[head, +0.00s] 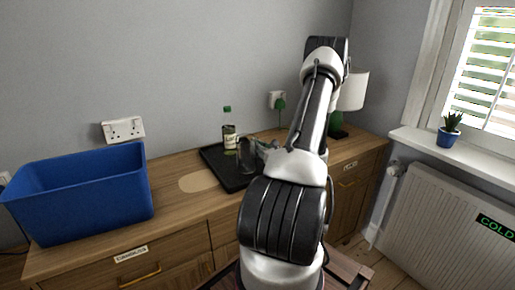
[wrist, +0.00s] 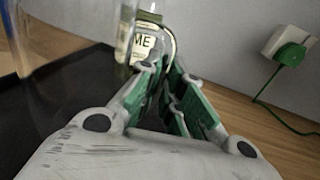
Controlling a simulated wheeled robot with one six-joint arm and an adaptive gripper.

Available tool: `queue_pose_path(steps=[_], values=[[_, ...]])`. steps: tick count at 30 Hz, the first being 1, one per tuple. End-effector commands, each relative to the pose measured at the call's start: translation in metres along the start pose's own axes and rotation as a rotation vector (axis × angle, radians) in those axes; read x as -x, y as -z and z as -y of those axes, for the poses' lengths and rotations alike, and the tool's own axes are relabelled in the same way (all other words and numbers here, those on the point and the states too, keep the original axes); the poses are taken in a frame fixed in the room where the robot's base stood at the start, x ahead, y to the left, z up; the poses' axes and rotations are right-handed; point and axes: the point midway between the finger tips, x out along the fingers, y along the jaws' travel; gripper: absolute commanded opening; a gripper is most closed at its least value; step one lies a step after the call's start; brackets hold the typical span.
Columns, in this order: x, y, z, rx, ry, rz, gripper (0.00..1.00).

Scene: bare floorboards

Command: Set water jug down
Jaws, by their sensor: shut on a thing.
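The water jug (head: 247,155) is clear glass and appears upright over the dark tray (head: 211,158); I cannot tell whether its base touches it. In the wrist view the jug (wrist: 70,55) fills the left side as a blurred, see-through shape. My gripper (head: 265,145) is at the jug's right side. In the wrist view its green-padded fingers (wrist: 165,80) are closed at the jug's edge, where its handle would be; the fingers hide the grip itself.
A green-capped bottle (head: 229,135) with a pale label stands behind the jug, close by. A blue bin (head: 85,195) sits on the left of the wooden sideboard (head: 178,222). A pale oval mat (head: 198,183) lies bare left of the tray. A lamp (head: 352,92) stands at right.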

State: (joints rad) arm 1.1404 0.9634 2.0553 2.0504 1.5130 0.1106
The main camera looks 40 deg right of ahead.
Motion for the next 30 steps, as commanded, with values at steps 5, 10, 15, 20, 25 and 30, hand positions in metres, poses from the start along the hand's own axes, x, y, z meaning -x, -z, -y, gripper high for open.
queue_pose_path(steps=[5,10,15,20,25,30], values=[[0.0,0.003,0.0,-0.001,0.0,0.0,0.12],[0.0,0.003,0.0,-0.001,0.0,0.0,0.3],[0.0,0.002,0.0,-0.001,0.0,-0.001,0.3],[0.004,0.0,0.0,-0.001,0.001,-0.001,0.3],[0.035,0.0,0.001,-0.002,0.005,-0.002,0.3],[0.074,0.0,0.002,-0.002,0.005,-0.001,0.3]])
